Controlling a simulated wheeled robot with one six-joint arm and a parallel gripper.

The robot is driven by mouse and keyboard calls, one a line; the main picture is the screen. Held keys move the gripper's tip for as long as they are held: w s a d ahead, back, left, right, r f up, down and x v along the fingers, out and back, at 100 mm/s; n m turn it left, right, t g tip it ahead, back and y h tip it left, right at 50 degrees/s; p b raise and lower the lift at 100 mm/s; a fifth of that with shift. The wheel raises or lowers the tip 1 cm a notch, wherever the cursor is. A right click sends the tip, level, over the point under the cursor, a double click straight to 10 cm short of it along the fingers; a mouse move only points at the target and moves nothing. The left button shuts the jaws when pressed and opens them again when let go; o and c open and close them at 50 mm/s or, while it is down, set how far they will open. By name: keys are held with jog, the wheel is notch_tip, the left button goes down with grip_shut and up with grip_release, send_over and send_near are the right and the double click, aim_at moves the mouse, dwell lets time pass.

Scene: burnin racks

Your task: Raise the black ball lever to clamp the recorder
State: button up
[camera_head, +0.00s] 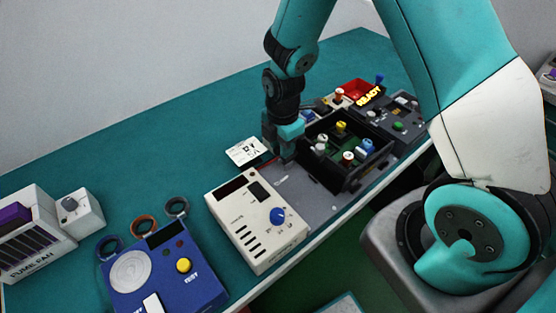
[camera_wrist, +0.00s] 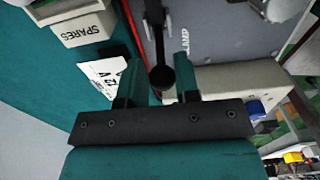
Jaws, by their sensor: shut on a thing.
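The black ball (camera_wrist: 161,78) of the lever is between my gripper's two fingers (camera_wrist: 157,80) in the wrist view. Its dark arm (camera_wrist: 155,30) runs from the ball to the top edge. My gripper is shut on the ball. Beside it is a grey plate (camera_wrist: 215,35) lettered CLAMP. In the head view my gripper (camera_head: 284,153) is low at the plate's (camera_head: 290,190) far edge, left of an open black box (camera_head: 345,178) holding several coloured-topped pieces; the lever is hidden there. I cannot tell for certain which thing is the recorder.
A beige instrument with a blue knob (camera_head: 245,225) stands close in front of my gripper. A blue tester (camera_head: 190,285) and a fume fan (camera_head: 30,235) are further left. A SPARES box (camera_wrist: 85,30) is nearby. The teal bench behind is mostly clear.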

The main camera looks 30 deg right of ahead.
aim_at(287, 160)
jog(key=shift+w+d, duration=0.15)
jog(key=shift+d, duration=0.9)
jog(key=o, duration=0.7)
jog(key=shift+a+r, duration=0.1)
notch_tip(287, 160, up, 9)
jog(key=p, duration=0.7)
jog(key=shift+p, duration=0.3)
